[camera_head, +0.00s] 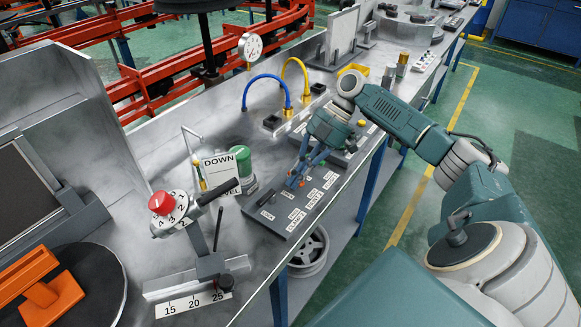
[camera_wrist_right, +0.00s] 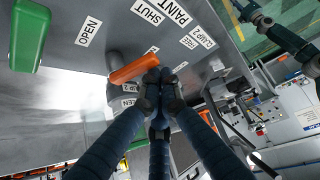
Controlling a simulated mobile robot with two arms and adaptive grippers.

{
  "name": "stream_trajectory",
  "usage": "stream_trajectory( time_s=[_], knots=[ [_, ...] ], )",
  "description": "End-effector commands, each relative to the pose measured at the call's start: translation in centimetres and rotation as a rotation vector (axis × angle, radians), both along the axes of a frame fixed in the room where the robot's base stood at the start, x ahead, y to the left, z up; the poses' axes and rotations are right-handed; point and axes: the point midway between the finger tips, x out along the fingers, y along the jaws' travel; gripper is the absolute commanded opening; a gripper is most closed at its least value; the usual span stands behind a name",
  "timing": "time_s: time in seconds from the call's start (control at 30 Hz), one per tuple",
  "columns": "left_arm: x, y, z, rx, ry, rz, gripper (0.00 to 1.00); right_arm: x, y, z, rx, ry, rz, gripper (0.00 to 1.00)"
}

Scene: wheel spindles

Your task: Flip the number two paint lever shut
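The grey control panel (camera_head: 268,212) carries rows of white labels and lies on the bench. In the right wrist view an orange lever (camera_wrist_right: 134,69) stands on the panel. The labels around it include OPEN (camera_wrist_right: 88,31), SHUT (camera_wrist_right: 148,11) and PAINT (camera_wrist_right: 175,12); I cannot read the lever's number. My right gripper (camera_wrist_right: 159,84) has its fingertips together at the lever's right end, touching or very close to it. In the head view the right gripper (camera_head: 298,178) reaches down over the panel and hides part of it. My left gripper is not in view.
A green block-like part (camera_wrist_right: 29,36) is beside the OPEN label. A green canister (camera_head: 243,162) stands behind the panel, with a red-knobbed dial (camera_head: 162,203) to its left. Blue (camera_head: 262,79) and yellow (camera_head: 303,66) hoses arch behind. The bench's front edge runs close beside the panel.

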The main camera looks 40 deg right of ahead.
Motion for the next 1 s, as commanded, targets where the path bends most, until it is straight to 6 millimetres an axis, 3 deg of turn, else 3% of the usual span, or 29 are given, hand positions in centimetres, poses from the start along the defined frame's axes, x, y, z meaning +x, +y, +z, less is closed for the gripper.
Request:
stream_trajectory(
  time_s=[0.1, 0.33, 1.0],
  knots=[
    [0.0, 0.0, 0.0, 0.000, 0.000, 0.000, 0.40, -0.8, -0.4, -0.2, -0.004, 0.003, -0.017, 0.00],
    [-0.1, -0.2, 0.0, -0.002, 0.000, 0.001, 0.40, -0.6, -0.3, -0.1, -0.002, 0.001, -0.019, 0.00],
    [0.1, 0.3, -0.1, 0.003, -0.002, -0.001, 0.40, 1.0, -0.4, -0.1, -0.002, 0.001, -0.020, 0.00]
  ],
)
